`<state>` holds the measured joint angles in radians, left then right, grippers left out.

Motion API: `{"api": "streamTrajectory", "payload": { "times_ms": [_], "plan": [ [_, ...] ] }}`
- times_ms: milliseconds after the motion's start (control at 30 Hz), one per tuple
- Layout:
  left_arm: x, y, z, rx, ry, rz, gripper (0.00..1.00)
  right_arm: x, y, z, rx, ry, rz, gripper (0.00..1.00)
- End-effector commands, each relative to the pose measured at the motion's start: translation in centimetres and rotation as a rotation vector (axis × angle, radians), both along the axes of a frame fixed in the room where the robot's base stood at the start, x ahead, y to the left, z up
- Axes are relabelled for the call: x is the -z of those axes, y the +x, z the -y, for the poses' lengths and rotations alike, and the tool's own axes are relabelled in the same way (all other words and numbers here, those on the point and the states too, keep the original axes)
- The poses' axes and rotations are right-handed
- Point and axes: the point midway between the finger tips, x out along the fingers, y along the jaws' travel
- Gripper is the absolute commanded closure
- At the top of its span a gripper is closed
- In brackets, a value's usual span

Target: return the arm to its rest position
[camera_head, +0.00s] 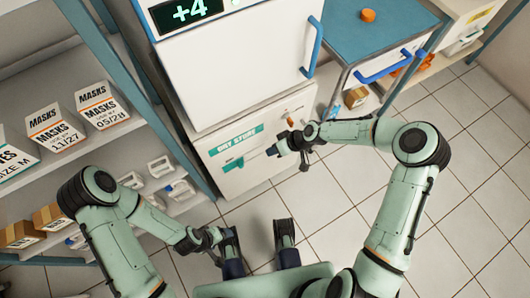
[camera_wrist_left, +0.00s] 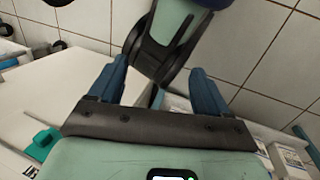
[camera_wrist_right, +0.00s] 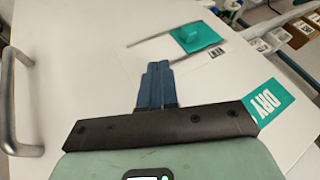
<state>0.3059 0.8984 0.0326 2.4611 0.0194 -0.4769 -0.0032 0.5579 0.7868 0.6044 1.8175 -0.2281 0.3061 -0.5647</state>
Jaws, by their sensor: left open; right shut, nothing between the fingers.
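My right arm reaches out over the floor toward the white DRY STORE cabinet (camera_head: 222,145). Its gripper (camera_head: 272,151) is in front of the cabinet's face. In the right wrist view the blue fingers (camera_wrist_right: 158,72) are shut together with nothing between them; a teal piece (camera_wrist_right: 195,37) on the white front lies beyond the tips. Contact cannot be told. My left arm is folded low at the left in the head view. In the left wrist view its gripper (camera_wrist_left: 160,70) is open, with two blue fingers apart and a green and black part of mine beyond them.
Shelves with mask boxes (camera_head: 101,103) stand at the left. A white unit (camera_head: 240,60) showing +4 stands above the DRY STORE cabinet. A blue-topped cart (camera_head: 365,40) bears an orange round object (camera_head: 368,15). The tiled floor (camera_head: 480,190) at the right is clear.

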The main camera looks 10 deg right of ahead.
Motion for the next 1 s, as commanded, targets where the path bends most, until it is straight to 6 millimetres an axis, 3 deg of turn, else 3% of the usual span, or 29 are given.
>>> {"api": "streamTrajectory", "payload": {
  "times_ms": [200,800,900,1000],
  "plan": [
    [-0.4,-0.6,0.3,0.007,-0.007,-0.015,0.23,-1.1,-0.3,0.8,-0.002,0.000,0.000,1.00],
    [-0.5,-0.6,0.3,0.006,-0.007,-0.015,0.23,-1.1,-0.5,0.7,0.002,0.001,-0.004,1.00],
    [-1.7,-0.8,0.3,0.008,-0.010,-0.020,0.23,-1.0,-2.1,0.1,0.032,0.006,-0.049,1.00],
    [-4.4,-1.3,0.5,0.014,-0.015,-0.037,0.23,-0.6,-6.1,-1.0,0.112,0.010,-0.159,1.00]
  ]
}}
